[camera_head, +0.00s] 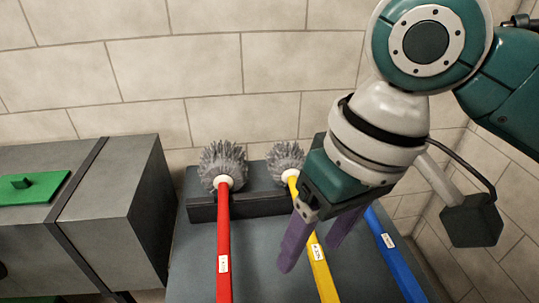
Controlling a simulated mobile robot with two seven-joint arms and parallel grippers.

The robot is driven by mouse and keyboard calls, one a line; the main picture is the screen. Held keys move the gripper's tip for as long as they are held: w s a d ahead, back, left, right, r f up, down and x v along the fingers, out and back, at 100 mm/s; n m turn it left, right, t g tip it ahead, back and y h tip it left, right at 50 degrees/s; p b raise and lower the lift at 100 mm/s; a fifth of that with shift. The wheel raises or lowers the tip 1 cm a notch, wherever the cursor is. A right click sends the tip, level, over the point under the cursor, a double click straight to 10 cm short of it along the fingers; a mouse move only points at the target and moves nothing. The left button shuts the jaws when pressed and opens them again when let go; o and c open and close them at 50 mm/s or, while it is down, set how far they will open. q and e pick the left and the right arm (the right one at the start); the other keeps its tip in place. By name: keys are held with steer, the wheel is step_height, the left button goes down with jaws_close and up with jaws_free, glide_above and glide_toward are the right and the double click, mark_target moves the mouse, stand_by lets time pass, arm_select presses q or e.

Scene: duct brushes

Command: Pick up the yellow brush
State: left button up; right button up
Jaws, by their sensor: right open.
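The yellow brush (318,268) has a long yellow handle with a white label and a grey bristle head (284,160) at its far end. It lies on the dark grey surface with its head end on a dark rest. My right gripper (312,252) comes in from the upper right and hangs over the yellow handle. Its two purple fingers are open and apart, one at each side of the handle in the picture, with nothing held. Whether they touch the handle I cannot tell. The gripper hides part of the handle. My left gripper is not in view.
A red brush (223,250) lies to the left and a blue brush (394,255) to the right; the blue one's head is hidden behind my gripper. The dark rest (203,208) crosses the back. A grey duct (110,215) with a green plate (30,188) stands left. A tiled wall is behind.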

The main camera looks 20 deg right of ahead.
steer(key=w+d+f+m+b, duration=0.1)
steer(key=w+d+f+b, duration=0.1)
steer(key=f+b, duration=0.2)
steer(key=w+d+f+m+h+b, duration=0.1)
steer(key=d+f+b, duration=0.2)
steer(key=f+b, duration=0.2)
steer(key=w+d+f+m+g+b, duration=0.1)
steer(key=w+d+f+m+b, duration=0.1)
steer(key=b, duration=0.5)
steer(key=shift+w+d+f+h, duration=0.2)
steer(key=shift+d+f, duration=0.05)
steer(key=shift+f, duration=0.45)
steer(key=shift+w+d+f+h, duration=0.15)
steer(key=shift+d+f+h, duration=0.05)
steer(key=shift+f, duration=0.5)
steer(key=b, duration=0.1)
glide_above(326, 279)
steer(key=f, duration=0.4)
steer(key=shift+w+a, duration=0.1)
steer(key=shift+w, duration=0.1)
steer(key=f, duration=0.2)
steer(key=f+b, duration=0.1)
steer(key=f, duration=0.2)
steer(key=shift+s+f, duration=0.2)
steer(key=shift+f, duration=0.05)
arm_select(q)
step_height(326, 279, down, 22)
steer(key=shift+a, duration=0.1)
